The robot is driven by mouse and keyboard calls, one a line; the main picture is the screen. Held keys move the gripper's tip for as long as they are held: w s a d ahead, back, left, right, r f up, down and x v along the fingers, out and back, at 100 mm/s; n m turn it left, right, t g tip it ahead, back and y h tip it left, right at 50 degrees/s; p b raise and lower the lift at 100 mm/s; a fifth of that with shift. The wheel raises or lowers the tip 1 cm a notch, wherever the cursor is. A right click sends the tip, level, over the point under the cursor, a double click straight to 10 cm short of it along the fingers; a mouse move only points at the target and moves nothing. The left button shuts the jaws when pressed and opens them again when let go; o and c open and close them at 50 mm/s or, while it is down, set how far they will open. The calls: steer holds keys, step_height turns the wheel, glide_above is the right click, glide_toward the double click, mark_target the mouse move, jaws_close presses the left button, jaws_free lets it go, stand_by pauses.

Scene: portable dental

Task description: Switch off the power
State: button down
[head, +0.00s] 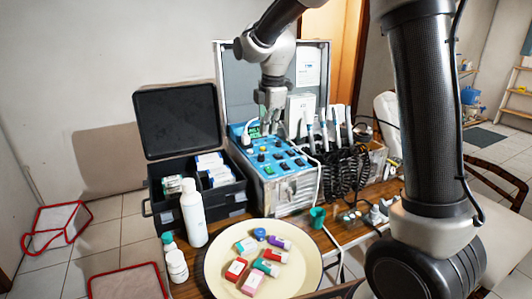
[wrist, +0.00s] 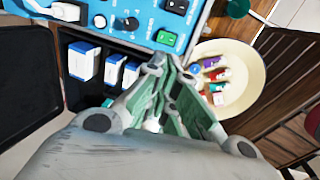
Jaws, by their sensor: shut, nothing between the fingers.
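The portable dental unit has a blue control panel (head: 285,165) with knobs and buttons, set in an open silver case. In the wrist view the blue panel (wrist: 143,38) shows a green rocker switch (wrist: 166,38) near its edge and a black switch (wrist: 177,6) beyond it. Which one is the power switch I cannot read. My gripper (head: 268,124) points down over the panel's back left part. In the wrist view my gripper (wrist: 168,62) has its fingertips together, empty, close to the green switch. Whether they touch the panel I cannot tell.
A black open case (head: 200,190) with boxes stands left of the unit. A white bottle (head: 193,213) and a cream tray (head: 220,275) of small coloured items stand in front. Handpieces (head: 325,130) with coiled black hoses (head: 345,172) crowd the right.

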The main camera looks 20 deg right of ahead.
mark_target(266, 173)
steer(key=f, duration=0.4)
steer(key=w+f, duration=0.1)
steer(key=f, duration=0.4)
steer(key=w+f, duration=0.1)
steer(key=f, duration=0.3)
steer(key=shift+w+a+f, duration=0.15)
steer(key=shift+a+f, duration=0.05)
steer(key=shift+f, duration=0.05)
steer(key=shift+f, duration=0.1)
steer(key=shift+w+f, duration=0.1)
steer(key=shift+f, duration=0.1)
steer(key=shift+s+d, duration=0.1)
steer(key=shift+s, duration=0.7)
steer(key=shift+r, duration=0.15)
